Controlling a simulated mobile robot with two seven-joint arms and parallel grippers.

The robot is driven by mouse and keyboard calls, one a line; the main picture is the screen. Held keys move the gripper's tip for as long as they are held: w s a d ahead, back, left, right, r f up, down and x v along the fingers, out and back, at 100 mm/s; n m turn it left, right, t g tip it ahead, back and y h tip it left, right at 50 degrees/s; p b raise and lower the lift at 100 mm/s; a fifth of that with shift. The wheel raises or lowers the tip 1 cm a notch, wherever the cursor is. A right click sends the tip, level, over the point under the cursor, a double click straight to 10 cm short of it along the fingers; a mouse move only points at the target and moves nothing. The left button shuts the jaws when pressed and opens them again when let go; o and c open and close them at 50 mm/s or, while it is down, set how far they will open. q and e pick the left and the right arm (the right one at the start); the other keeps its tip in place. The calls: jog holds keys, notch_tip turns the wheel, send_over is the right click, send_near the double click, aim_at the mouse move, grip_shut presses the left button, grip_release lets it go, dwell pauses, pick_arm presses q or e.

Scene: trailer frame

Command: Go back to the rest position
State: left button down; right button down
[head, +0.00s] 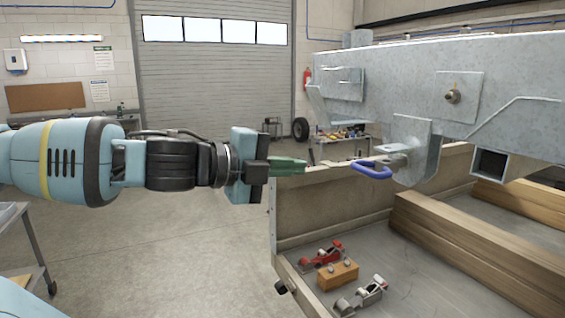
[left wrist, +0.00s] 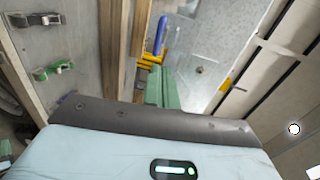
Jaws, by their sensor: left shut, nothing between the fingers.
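My left arm reaches in from the left in the head view. Its gripper (head: 290,166) has green fingers that are shut and empty. The fingertips end a little left of a blue handle (head: 372,170) on the trailer frame (head: 400,85), with a gap between them in the picture. In the left wrist view the green fingers (left wrist: 162,88) point toward the blue handle (left wrist: 160,36), which sits beside a yellow part. My right gripper is not in view.
A wooden-sided crate (head: 330,205) stands below the frame. In it lie a red clamp-like tool (head: 322,255), an orange block (head: 338,274) and a grey tool (head: 362,296). A workbench (head: 340,150) stands behind. The floor (head: 170,250) below my left arm is clear.

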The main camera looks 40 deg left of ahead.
pick_arm(q)
jog(key=shift+s, duration=0.2)
jog(key=shift+w+f, duration=0.1)
notch_tip(320, 180, down, 34)
jog(key=w+d+r+n+g, duration=0.1)
jog(key=w+d+n, duration=0.15)
jog(key=n, duration=0.75)
jog(key=s+d+f+n+g+y, duration=0.1)
jog(key=s+d+f+n, duration=0.2)
jog(key=s+f, duration=0.4)
jog(key=s+d+f+n+g+y, duration=0.1)
jog(key=s+d+f+n, duration=0.3)
jog(key=s+f, duration=0.4)
jog(key=s+d+f+n+g+y, duration=0.2)
jog(key=s+f, duration=0.6)
jog(key=f, duration=0.5)
jog(key=shift+s+d+n, duration=0.25)
jog(key=shift+d+n, duration=0.45)
jog(key=shift+d, duration=0.1)
